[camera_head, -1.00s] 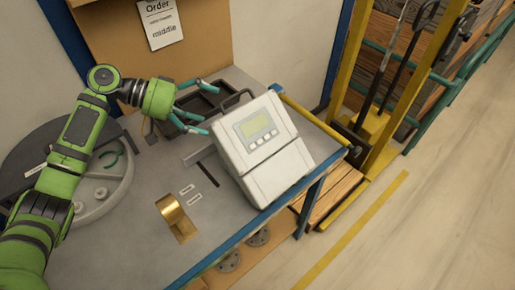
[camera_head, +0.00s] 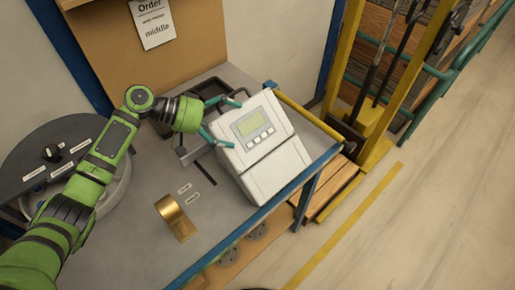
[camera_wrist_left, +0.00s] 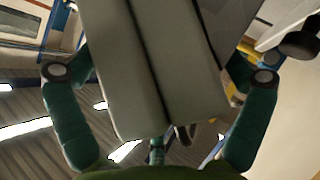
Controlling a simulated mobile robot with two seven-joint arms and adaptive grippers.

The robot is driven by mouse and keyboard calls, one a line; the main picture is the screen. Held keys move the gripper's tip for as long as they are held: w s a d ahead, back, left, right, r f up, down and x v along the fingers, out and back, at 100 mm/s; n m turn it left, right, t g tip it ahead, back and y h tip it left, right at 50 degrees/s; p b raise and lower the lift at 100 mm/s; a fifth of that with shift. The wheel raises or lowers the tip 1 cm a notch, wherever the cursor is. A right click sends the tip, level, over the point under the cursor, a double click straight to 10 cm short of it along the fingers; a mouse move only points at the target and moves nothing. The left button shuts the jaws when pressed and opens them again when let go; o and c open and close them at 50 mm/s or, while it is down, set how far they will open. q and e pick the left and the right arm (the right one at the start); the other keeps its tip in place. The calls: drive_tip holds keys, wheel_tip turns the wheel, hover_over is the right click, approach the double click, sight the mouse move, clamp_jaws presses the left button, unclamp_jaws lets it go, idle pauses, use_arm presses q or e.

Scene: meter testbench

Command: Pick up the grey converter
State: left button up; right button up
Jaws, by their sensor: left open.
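The grey converter (camera_head: 262,137) is a pale box with a small greenish display and a row of buttons. It stands on the grey bench top near its right front edge. My left gripper (camera_head: 223,120) is at the converter's left side, its fingers spread to either side of the box. In the left wrist view the converter (camera_wrist_left: 150,65) fills the space between the two teal fingers, with gaps visible beside it. The gripper is open. The converter's far side is hidden. My right gripper is not in view.
A brass bracket (camera_head: 174,217) and small labels lie in front of the converter. A dark tray (camera_head: 208,88) is behind the gripper. A round grey fixture with a dark panel (camera_head: 50,160) is at the left. A blue rail (camera_head: 262,218) edges the bench.

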use_arm(q)
drive_tip(key=shift+s, duration=0.15)
drive_tip(key=c, duration=1.4)
drive_tip(key=shift+w+r, duration=0.25)
drive_tip(key=shift+r, duration=0.05)
